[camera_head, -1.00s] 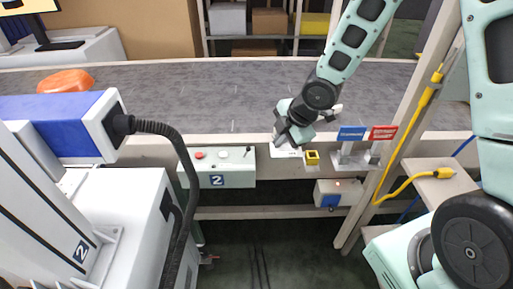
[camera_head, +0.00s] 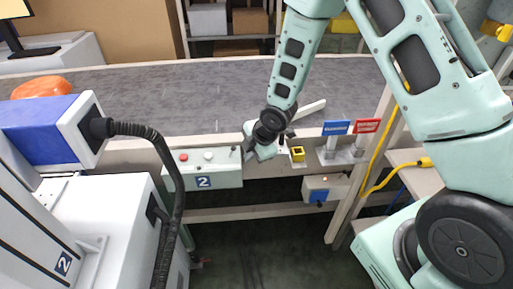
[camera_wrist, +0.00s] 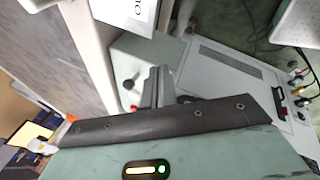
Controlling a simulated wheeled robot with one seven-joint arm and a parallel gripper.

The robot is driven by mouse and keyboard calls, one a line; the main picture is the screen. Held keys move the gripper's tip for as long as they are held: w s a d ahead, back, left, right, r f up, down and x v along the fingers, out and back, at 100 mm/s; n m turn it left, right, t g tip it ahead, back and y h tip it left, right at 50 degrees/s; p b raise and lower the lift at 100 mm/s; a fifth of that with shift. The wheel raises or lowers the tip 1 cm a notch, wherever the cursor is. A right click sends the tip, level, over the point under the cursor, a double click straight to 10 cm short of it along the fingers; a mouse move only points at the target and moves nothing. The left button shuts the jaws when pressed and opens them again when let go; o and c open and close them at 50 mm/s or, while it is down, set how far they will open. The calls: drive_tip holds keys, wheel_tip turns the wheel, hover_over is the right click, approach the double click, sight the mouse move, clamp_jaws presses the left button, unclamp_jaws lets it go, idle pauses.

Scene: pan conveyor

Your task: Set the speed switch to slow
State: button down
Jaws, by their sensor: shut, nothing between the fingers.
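The control box (camera_head: 205,178), pale green with a "2" label, is fixed to the conveyor's front rail in the head view. Its top has a red button (camera_head: 183,157), a white button (camera_head: 208,155) and a small dark switch lever (camera_head: 234,150) near the right end. My gripper (camera_head: 250,152) is shut and empty, just right of the lever. I cannot tell whether they touch. The lever's setting is too small to read.
The grey conveyor belt (camera_head: 200,95) runs behind the box, with an orange item (camera_head: 42,88) at left. A yellow-and-black button block (camera_head: 297,154) and blue and red signs (camera_head: 336,128) stand right of my gripper. A blue-and-white machine (camera_head: 45,125) with a black hose stands left.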

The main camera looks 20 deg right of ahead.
sight(233, 150)
drive_tip(key=shift+w+a+r+p, duration=0.25)
drive_tip(key=shift+w+a, duration=0.1)
drive_tip(key=shift+w, duration=0.4)
drive_tip(key=shift+w+a+r+p, duration=0.1)
drive_tip(key=shift+w+a+r, duration=0.2)
drive_tip(key=shift+w, duration=0.4)
drive_tip(key=shift+w+a+r+g+h+b, duration=0.1)
drive_tip(key=shift+a+r+g+h+b, duration=0.05)
drive_tip(key=shift+a+h, duration=0.3)
drive_tip(key=shift+w+a+r+g+h+b, duration=0.1)
drive_tip(key=shift+a+g+h+b, duration=0.1)
drive_tip(key=shift+h, duration=0.35)
drive_tip(key=shift+w+a+r+n+g+h, duration=0.15)
drive_tip(key=shift+a+h, duration=0.15)
drive_tip(key=shift+h, duration=0.15)
drive_tip(key=shift+a+r+n+g+h, duration=0.15)
drive_tip(key=shift+a+h, duration=0.15)
drive_tip(key=shift+h, duration=0.15)
drive_tip(key=a+h, duration=0.1)
drive_tip(key=g+h+p, duration=0.1)
drive_tip(key=h, duration=0.1)
drive_tip(key=shift+w+a, duration=0.3)
drive_tip(key=shift+a, duration=0.1)
drive_tip(key=shift+r, duration=0.1)
drive_tip(key=shift+r+p, duration=0.75)
